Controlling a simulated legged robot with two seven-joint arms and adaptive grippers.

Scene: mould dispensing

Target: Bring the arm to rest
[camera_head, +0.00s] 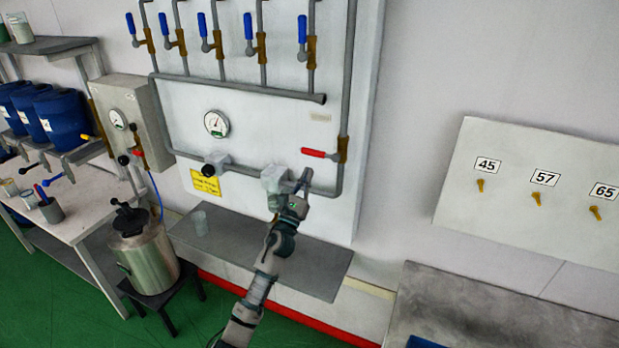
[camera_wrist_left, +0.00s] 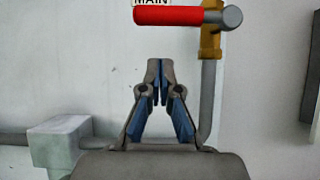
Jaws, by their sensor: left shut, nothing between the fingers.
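My left arm reaches up from the bottom of the head view, and its gripper (camera_head: 304,176) is in front of the pipe panel, just below the red-handled valve (camera_head: 320,154). In the left wrist view the gripper (camera_wrist_left: 159,64) has its fingertips together with nothing between them. The red handle (camera_wrist_left: 168,16) lies level above the fingertips, apart from them in the picture, under a label partly reading MAIN. My right gripper is in neither view.
The panel carries several blue-handled valves (camera_head: 249,30) and a gauge (camera_head: 216,124). A grey shelf (camera_head: 315,268) juts out below, with a clear cup (camera_head: 200,223) on it. A steel pot (camera_head: 147,259) stands left. A grey worktop (camera_head: 490,315) is at lower right.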

